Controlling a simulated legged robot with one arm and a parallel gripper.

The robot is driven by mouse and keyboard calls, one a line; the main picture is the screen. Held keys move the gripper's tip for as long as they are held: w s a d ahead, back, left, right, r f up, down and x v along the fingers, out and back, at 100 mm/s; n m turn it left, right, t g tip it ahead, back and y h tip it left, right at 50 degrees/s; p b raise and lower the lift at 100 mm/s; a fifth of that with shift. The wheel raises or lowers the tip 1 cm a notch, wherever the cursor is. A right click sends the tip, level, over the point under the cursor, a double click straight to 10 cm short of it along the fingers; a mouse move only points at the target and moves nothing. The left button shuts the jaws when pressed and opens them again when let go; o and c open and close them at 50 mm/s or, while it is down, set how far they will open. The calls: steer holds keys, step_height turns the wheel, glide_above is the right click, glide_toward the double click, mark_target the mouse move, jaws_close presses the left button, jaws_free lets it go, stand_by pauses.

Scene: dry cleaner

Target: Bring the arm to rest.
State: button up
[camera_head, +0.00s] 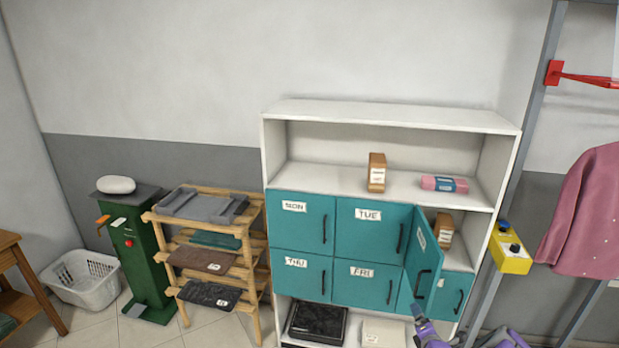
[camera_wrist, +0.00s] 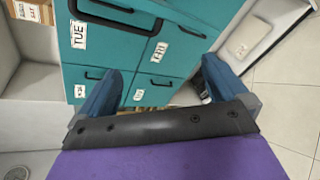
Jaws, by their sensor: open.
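My purple arm enters the head view at the bottom right. My gripper (camera_head: 417,312) is low in front of the teal cabinet, by the lower part of an open teal door (camera_head: 422,262). In the wrist view my gripper (camera_wrist: 162,88) has its two blue fingers wide apart with nothing between them. Beyond the fingers are teal doors labelled TUE (camera_wrist: 79,35) and others, seen tilted. I cannot tell whether a finger touches the open door.
The white shelf unit (camera_head: 390,113) holds a brown box (camera_head: 377,172) and a pink roll (camera_head: 444,184). Another brown box (camera_head: 443,230) stands behind the open door. A grey post (camera_head: 528,130) with a yellow control box (camera_head: 510,249) and a pink garment (camera_head: 588,215) are at right.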

steer(key=w+a+r+m+g+y+b, duration=0.1)
steer(key=a+r+m+y, duration=0.1)
steer(key=a+r, duration=0.35)
steer(key=a+r+m+g+y+b, duration=0.1)
steer(key=a+r+m+g+b, duration=0.1)
steer(key=a, duration=0.6)
steer(key=s+a+r+m+g+y+b, duration=0.1)
steer(key=s+a+r+m+g+b, duration=0.25)
steer(key=s+a+r, duration=0.4)
steer(key=s+a+r+m+g+h+b, duration=0.1)
steer(key=s+m+g, duration=0.3)
steer(key=s, duration=1.8)
steer(key=s+a+r+m+g+h+b, duration=0.1)
steer(key=s+m+g+b, duration=0.3)
steer(key=s+m, duration=0.7)
steer(key=s+r+g, duration=0.1)
steer(key=s, duration=1)
steer(key=shift+s+a+r, duration=0.15)
steer(key=shift+s+a, duration=0.15)
steer(key=shift+a, duration=0.05)
steer(key=shift+m+g, duration=0.25)
steer(key=shift+c, duration=0.5)
